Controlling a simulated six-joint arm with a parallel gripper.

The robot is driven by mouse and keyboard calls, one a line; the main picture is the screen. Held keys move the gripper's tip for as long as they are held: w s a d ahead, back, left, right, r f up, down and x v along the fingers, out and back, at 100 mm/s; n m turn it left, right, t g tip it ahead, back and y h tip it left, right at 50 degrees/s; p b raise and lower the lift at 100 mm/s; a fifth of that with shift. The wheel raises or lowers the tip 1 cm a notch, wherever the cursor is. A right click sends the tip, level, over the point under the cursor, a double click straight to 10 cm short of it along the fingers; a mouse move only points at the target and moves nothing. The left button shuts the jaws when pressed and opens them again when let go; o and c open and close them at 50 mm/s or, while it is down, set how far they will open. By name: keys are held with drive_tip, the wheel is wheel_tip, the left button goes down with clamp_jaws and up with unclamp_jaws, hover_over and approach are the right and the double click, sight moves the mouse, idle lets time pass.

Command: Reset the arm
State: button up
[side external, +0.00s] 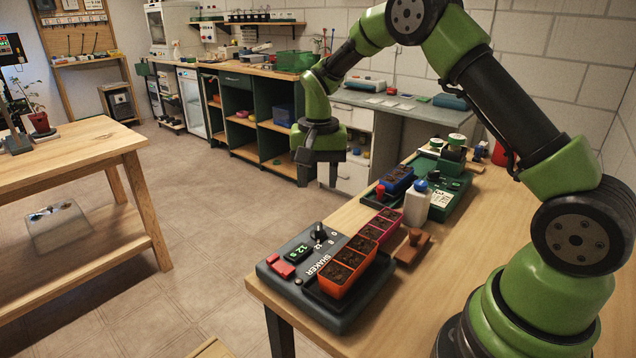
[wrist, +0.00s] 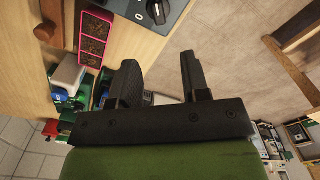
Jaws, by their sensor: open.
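My gripper (side external: 318,172) is open and empty. It hangs in the air beyond the far left edge of the wooden bench (side external: 262,282), fingers pointing down. In the wrist view its two dark fingers (wrist: 160,75) are apart with nothing between them. My arm is bent in an arch over the right side of the bench.
On the bench are a shaker (side external: 292,252) carrying an orange soil-filled tray (side external: 337,292), a pink tray (wrist: 81,40), a blue tray (side external: 397,180), a white bottle (side external: 416,205) and a brown wooden block (side external: 412,246). Another wooden table (side external: 75,155) stands at left. Open floor lies between.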

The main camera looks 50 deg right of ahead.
drive_tip(key=s+a+r+n+t, duration=0.1)
drive_tip(key=s+a+r+t, duration=0.2)
drive_tip(key=r, duration=0.4)
drive_tip(key=s+a+r+n+t, duration=0.1)
drive_tip(key=s+a+r+n, duration=0.1)
drive_tip(key=s+r, duration=0.45)
drive_tip(key=s+a+r+n+t+y, duration=0.1)
drive_tip(key=s+a, duration=0.1)
drive_tip(key=s, duration=0.4)
drive_tip(key=s+a+r+n+t+y, duration=0.1)
drive_tip(key=s+a+r+n+t, duration=0.1)
drive_tip(key=s, duration=0.5)
drive_tip(key=shift+s+a+r, duration=0.2)
drive_tip(key=shift+s, duration=0.05)
